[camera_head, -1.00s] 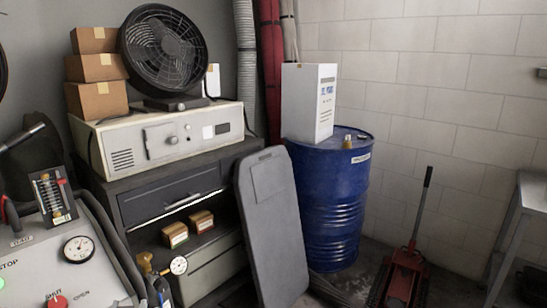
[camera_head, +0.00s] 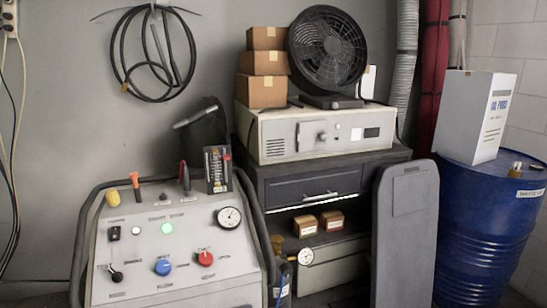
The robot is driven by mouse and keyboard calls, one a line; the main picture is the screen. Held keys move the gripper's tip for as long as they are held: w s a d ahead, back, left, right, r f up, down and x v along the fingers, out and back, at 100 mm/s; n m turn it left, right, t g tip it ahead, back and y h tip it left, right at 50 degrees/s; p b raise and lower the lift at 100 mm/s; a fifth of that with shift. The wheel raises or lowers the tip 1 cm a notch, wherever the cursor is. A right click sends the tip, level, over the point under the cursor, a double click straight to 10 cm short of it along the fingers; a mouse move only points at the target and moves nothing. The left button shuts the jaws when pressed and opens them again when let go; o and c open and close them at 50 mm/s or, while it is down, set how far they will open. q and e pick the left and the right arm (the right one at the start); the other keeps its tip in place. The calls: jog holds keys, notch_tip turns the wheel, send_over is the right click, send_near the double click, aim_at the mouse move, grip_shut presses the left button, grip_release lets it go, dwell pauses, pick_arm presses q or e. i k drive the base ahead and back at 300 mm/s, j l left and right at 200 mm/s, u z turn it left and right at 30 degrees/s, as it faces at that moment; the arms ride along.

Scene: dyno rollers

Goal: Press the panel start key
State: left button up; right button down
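A light grey control panel (camera_head: 190,258) stands at the lower left in a dark tubular frame. A lit green button (camera_head: 167,228) sits on its upper part, with a small label above that is too small to read with certainty. Below are a blue knob (camera_head: 163,266), a red knob (camera_head: 205,258) and a black lever or key-like switch (camera_head: 115,273) at the left. A dark switch with a white cap (camera_head: 136,230) and a round gauge (camera_head: 229,217) are also on the face. Neither of my grippers is in view.
A dark cabinet (camera_head: 290,188) carrying a beige unit (camera_head: 310,133), fan and boxes stands right of the panel. A grey board (camera_head: 405,240) leans in front of it. A blue drum (camera_head: 480,235) stands at the right. Tools stand along the panel's top edge.

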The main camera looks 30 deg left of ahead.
aim_at(166, 228)
jog(key=k+j+u, duration=0.2)
jog(key=k+j, duration=0.15)
jog(key=j, duration=0.3)
jog(key=k+j+u, duration=0.1)
jog(key=j, duration=0.25)
jog(key=k+j+u, duration=0.1)
jog(key=k+j, duration=0.15)
jog(key=k+j+u, duration=0.1)
jog(key=j, duration=0.35)
jog(key=k+j+u, duration=0.1)
jog(key=j, duration=0.3)
jog(key=k, duration=0.1)
